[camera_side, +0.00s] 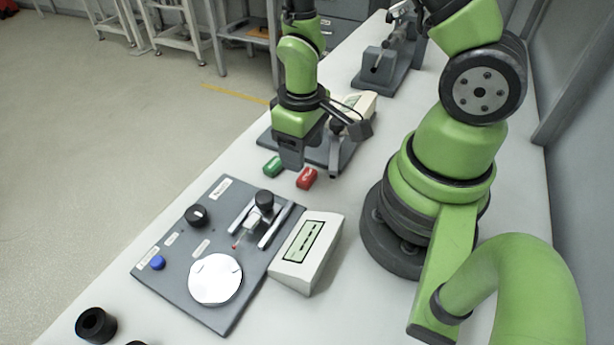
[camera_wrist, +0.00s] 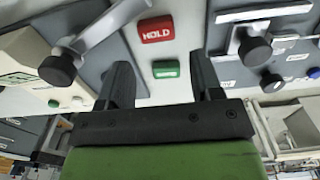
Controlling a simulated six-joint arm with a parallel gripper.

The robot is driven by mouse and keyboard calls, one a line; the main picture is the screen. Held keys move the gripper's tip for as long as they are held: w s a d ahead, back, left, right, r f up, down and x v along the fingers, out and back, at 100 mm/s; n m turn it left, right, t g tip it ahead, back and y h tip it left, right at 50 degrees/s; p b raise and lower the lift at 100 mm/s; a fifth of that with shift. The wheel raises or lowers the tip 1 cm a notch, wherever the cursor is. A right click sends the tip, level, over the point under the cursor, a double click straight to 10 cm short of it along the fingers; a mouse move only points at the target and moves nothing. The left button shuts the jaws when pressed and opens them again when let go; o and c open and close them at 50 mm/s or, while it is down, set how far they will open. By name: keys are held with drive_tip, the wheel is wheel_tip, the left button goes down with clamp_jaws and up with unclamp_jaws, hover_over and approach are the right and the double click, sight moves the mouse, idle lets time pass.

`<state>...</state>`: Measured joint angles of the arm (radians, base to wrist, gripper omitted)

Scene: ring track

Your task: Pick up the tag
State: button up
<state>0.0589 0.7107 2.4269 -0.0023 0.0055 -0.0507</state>
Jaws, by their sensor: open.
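A red tag (camera_side: 306,178) and a green tag (camera_side: 272,166) lie a short way apart on the white table in the side view. In the wrist view the red tag (camera_wrist: 157,29) reads "HOLD", and the green tag (camera_wrist: 166,69) has white lettering too small to read. My gripper (camera_side: 291,165) points down close to both tags in the side view. In the wrist view its two fingers (camera_wrist: 160,60) are spread apart with nothing held between them. The green tag appears in the gap between the fingers, and the red tag lies beyond the fingertips.
A grey panel (camera_side: 174,274) with a silver disc (camera_side: 215,278), knobs and a slide stands in front of the tags. A white display box (camera_side: 292,276) sits beside it. Another grey fixture (camera_side: 344,152) is close behind my gripper. Black cylinders (camera_side: 96,325) stand at the near edge.

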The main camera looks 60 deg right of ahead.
sight(305, 174)
drive_tip(key=shift+s+d+f, duration=0.1)
drive_tip(key=shift+f, duration=1.45)
drive_tip(key=shift+d+f, duration=0.1)
drive_tip(key=shift+f, duration=1.45)
drive_tip(key=c, duration=0.7)
